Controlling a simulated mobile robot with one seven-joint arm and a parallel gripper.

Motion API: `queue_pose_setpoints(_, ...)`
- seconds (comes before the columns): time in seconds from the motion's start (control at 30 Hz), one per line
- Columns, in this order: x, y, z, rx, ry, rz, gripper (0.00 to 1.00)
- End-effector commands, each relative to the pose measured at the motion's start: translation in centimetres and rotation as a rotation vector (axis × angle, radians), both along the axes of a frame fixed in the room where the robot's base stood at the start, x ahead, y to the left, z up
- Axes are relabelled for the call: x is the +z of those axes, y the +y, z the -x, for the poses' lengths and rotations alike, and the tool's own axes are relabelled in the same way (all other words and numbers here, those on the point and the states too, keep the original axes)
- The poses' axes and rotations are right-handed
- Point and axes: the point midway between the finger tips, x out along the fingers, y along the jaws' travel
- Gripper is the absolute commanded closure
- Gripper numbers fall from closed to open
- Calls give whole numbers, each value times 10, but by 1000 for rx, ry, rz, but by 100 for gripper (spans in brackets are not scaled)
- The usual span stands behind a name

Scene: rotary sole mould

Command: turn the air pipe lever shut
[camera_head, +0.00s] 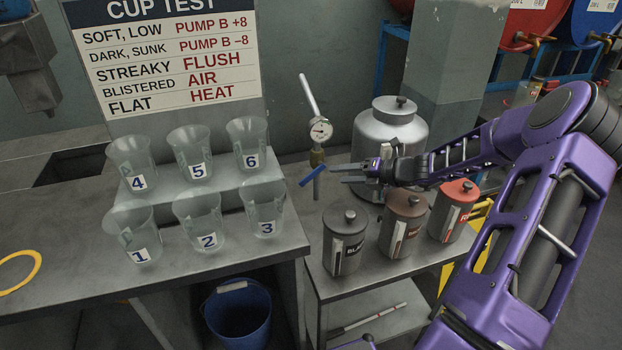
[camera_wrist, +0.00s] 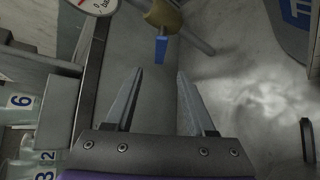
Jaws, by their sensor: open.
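The air pipe (camera_head: 309,95) rises behind the bench with a round gauge (camera_head: 320,131) and a brass valve body (camera_head: 316,157). The lever's blue handle (camera_head: 312,175) sticks out below the brass body, slanting in the head view. In the wrist view, the blue handle (camera_wrist: 161,49) is just beyond my fingertips, roughly centred between them, with the brass body (camera_wrist: 165,17) behind it. My gripper (camera_head: 338,174) is open and empty, just right of the handle, fingers pointing left towards it. It also shows open in the wrist view (camera_wrist: 160,76). The handle appears apart from the fingers.
A silver lidded tank (camera_head: 388,132) stands close behind my gripper. Lidded black (camera_head: 344,240), brown (camera_head: 402,226) and red-topped (camera_head: 453,211) canisters stand on the low table below my arm. Numbered cups, such as cup 3 (camera_head: 264,207), stand on the bench at left.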

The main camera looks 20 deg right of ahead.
Motion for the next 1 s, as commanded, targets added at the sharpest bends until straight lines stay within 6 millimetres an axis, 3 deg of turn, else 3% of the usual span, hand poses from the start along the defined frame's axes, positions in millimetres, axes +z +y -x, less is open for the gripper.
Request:
queue_pose_setpoints(0.3, -32, 41, -50, 4, -2, -1, 45)
queue_pose_setpoints(0.5, -45, 58, -73, 2, -1, -1, 45)
queue_pose_setpoints(0.97, -50, 66, -83, 1, -1, 1, 45)
queue_pose_setpoints(1.0, -50, 66, -83, 1, -1, 1, 49)
